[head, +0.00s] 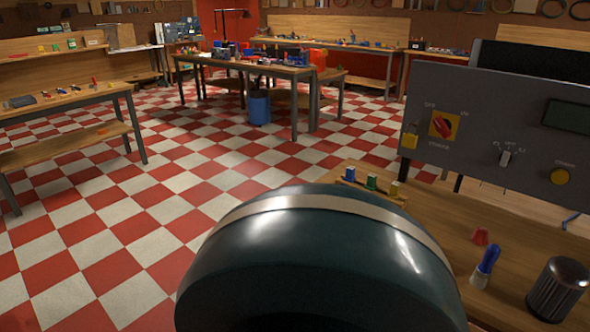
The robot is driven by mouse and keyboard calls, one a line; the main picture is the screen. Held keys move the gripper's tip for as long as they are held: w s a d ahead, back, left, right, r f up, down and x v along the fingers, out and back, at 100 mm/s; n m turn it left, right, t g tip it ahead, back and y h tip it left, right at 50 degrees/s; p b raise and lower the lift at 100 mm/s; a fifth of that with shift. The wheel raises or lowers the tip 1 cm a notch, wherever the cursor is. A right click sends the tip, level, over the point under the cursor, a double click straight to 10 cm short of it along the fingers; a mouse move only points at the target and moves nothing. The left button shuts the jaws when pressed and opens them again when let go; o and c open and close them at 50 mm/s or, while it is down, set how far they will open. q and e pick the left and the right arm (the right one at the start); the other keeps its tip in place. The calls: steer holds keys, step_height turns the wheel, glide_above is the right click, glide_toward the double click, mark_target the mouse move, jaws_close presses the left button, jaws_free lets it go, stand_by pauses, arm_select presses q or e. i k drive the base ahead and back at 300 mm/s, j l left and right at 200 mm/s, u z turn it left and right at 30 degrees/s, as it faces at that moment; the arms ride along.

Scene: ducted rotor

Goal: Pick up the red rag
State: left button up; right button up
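A small red object (480,237) lies on the wooden bench at the right, behind a blue-handled tool. It is too small to tell whether it is the red rag or a red cap. No other thing in view is clearly a rag. Neither of my grippers shows in the head view. A large dark teal rounded housing (320,255) with a cream band fills the lower middle and hides part of the bench and floor.
The right bench (437,222) carries a blue-handled tool (486,267), a dark ribbed cylinder (557,289), small coloured blocks (371,182) and a grey control panel (490,130). A cluttered table (295,71) and blue bin (258,107) stand farther back. Checkered floor (150,210) is clear at left.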

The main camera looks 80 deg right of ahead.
mark_target(481, 236)
steer(key=z, duration=4.05)
steer(key=i+l, duration=0.05)
steer(key=l, duration=0.05)
